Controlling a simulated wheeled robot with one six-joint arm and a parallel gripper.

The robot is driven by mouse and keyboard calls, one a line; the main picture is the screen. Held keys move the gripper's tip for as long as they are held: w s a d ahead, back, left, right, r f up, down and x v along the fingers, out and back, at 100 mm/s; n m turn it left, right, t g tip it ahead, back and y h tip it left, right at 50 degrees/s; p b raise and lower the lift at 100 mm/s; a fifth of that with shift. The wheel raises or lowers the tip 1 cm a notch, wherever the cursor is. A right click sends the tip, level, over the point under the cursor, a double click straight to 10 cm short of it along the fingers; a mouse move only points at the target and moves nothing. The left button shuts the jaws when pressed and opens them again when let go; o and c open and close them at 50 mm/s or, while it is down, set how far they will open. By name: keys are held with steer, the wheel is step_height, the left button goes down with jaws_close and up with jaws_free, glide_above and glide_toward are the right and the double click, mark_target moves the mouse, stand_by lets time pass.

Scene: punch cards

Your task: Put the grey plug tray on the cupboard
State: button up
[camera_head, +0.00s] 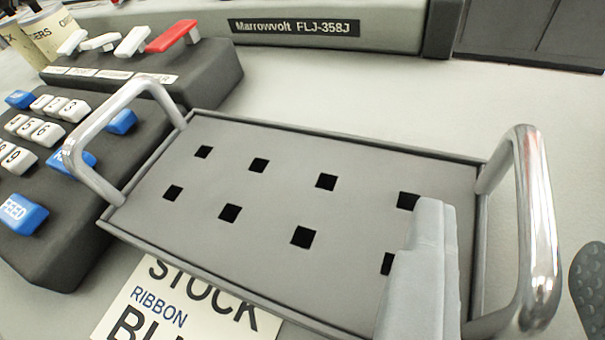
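The grey plug tray (275,200) fills the middle of the view. It is a shallow rectangular tray with a thin raised rim, two rows of square black holes and a shiny metal handle at each end. The left handle (115,125) stands beside the keypad. The right handle (535,230) is close to the camera. My gripper (432,215) shows as pale grey finger parts in front of the tray's right end, left of the right handle. They hide part of the tray and some holes. I cannot tell whether they touch the tray or how wide they are apart. No cupboard is clearly identifiable.
A dark keypad (70,215) with white and blue keys stands left of the tray. Behind it is a block with white and red levers (172,36). A grey machine labelled Marrowvolt (290,27) stands at the back. A printed card (150,305) shows below the tray. Pale surface is clear behind right.

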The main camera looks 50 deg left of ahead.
mark_target(544, 220)
steer(key=shift+w+d+r+x, duration=0.1)
steer(key=shift+r+x, duration=0.05)
steer(key=shift+x, duration=0.8)
steer(key=shift+w+d+r+x, duration=0.1)
steer(key=shift+r+x, duration=0.05)
steer(key=shift+x, duration=0.8)
steer(key=shift+w+r+x, duration=0.1)
steer(key=shift+r+x, duration=0.05)
steer(key=shift+x, duration=0.8)
steer(key=shift+c, duration=0.2)
jaws_close()
